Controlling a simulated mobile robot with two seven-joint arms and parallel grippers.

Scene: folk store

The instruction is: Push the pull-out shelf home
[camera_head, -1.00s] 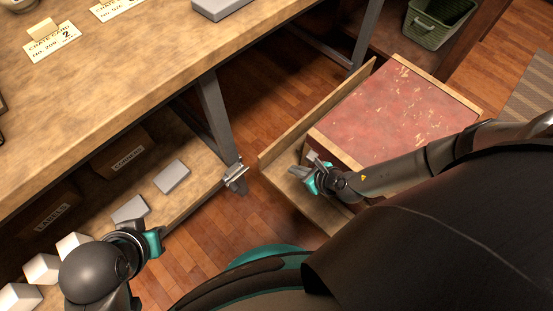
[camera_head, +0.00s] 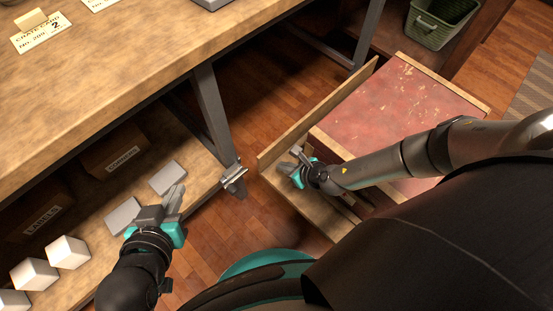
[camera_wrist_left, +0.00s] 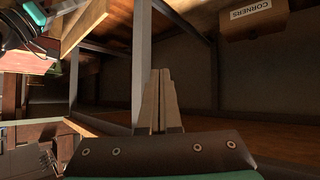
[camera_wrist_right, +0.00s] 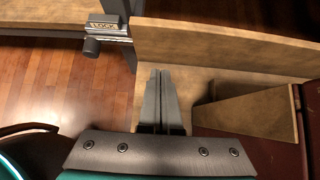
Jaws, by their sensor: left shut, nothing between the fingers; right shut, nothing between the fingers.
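The pull-out shelf (camera_head: 312,206) is a pale wooden tray with a raised side board (camera_head: 325,112), low at the right of the head view. A worn red-topped box (camera_head: 405,118) with wooden edges sits over or against it; I cannot tell which. My right gripper (camera_head: 294,160) is shut and empty above the shelf's near-left part, beside the box. In the right wrist view its fingers (camera_wrist_right: 160,80) point at the side board (camera_wrist_right: 220,45); contact is unclear. My left gripper (camera_head: 177,198) is shut and empty, beside the bench's lower shelf.
A metal latch (camera_head: 233,174) marked LOCK is on the bench leg (camera_head: 212,120). White blocks (camera_head: 67,252), grey pads (camera_head: 167,178) and a box marked CORNERS (camera_head: 115,152) are on the lower shelf. A green basket (camera_head: 437,22) stands at the back right. Wooden floor shows between bench and pull-out shelf.

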